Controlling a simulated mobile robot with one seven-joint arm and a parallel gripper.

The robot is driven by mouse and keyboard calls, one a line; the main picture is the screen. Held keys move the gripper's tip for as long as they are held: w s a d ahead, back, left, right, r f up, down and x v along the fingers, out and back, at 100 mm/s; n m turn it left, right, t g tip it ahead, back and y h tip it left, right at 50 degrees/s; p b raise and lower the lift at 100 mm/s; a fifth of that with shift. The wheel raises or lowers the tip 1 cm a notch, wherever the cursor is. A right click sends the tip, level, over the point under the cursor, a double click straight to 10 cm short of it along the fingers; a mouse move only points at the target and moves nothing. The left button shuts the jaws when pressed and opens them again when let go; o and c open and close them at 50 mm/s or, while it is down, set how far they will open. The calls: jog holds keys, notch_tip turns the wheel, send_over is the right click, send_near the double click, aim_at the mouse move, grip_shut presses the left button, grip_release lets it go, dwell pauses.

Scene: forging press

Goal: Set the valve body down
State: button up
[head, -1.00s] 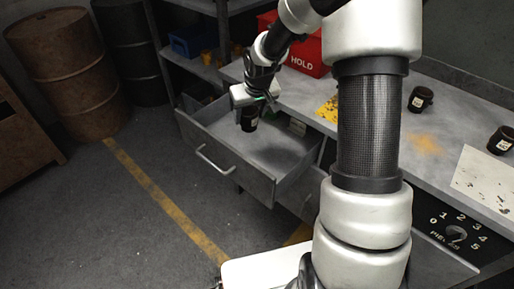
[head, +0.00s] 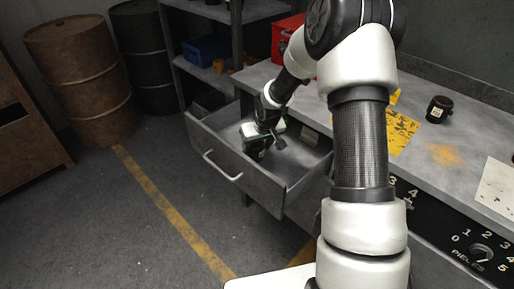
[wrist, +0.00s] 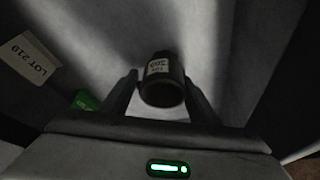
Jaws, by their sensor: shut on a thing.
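The valve body (wrist: 162,90) is a short dark cylinder with a pale printed label. In the wrist view it sits between the two fingers of my gripper (wrist: 160,98), which is shut on it. In the head view my gripper (head: 262,152) is down inside the open grey drawer (head: 228,183), and the valve body is mostly hidden by the gripper and wrist. I cannot tell whether its base touches the drawer floor.
A "LOT 219" card (wrist: 30,58) and a green item (wrist: 86,100) lie left of the gripper. The drawer's right part looks clear.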

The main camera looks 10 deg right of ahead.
jog(key=shift+f, duration=0.15)
jog(key=o, duration=1.4)
jog(key=shift+r, duration=0.45)
jog(key=p+v, duration=0.3)
jog(key=v, duration=0.8)
jog(key=shift+s+d+r, duration=0.1)
jog(key=shift+r, duration=0.15)
